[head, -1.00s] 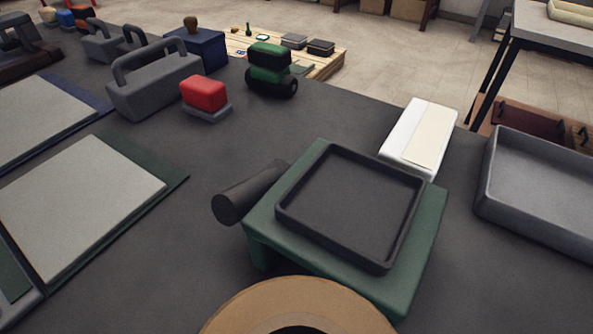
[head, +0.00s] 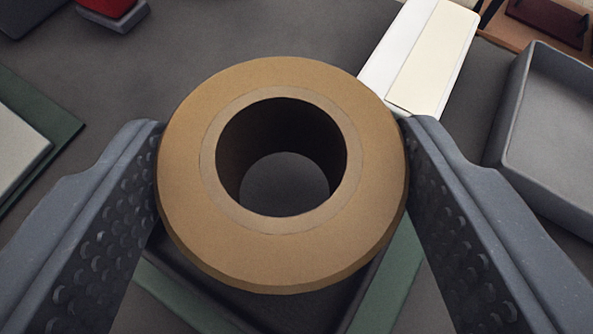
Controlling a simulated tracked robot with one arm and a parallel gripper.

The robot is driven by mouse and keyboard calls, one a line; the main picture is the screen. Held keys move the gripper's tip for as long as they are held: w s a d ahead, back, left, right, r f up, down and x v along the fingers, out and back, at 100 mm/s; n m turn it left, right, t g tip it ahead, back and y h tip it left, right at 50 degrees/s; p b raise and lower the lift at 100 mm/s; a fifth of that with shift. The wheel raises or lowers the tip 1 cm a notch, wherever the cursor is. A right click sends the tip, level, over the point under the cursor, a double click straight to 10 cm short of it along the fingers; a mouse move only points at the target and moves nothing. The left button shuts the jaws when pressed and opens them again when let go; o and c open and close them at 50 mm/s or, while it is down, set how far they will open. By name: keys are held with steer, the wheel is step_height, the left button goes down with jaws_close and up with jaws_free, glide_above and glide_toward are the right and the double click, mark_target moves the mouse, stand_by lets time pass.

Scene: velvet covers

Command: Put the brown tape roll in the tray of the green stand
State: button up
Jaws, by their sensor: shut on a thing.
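The brown tape roll (head: 285,250) fills the middle of the head view, with its round hole facing me. My gripper (head: 283,175) is shut on it, one finger pressed to its left side and one to its right. Below and behind the roll, the green stand (head: 402,270) shows in part, with its dark tray (head: 185,268) partly visible at the lower left. The roll hides most of the tray. I cannot tell how high the roll is above the tray.
A white and cream block (head: 425,55) lies behind the stand. A grey open bin (head: 560,135) stands at the right. A red block on a grey base (head: 108,8) is at the top left. A green-edged grey panel (head: 50,135) lies at the left. Dark tabletop is clear between them.

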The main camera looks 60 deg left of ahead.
step_height(320, 180, down, 3)
steer(key=shift+r+b, duration=0.1)
steer(key=shift+b, duration=0.4)
steer(key=shift+r, duration=0.1)
steer(key=o, duration=1)
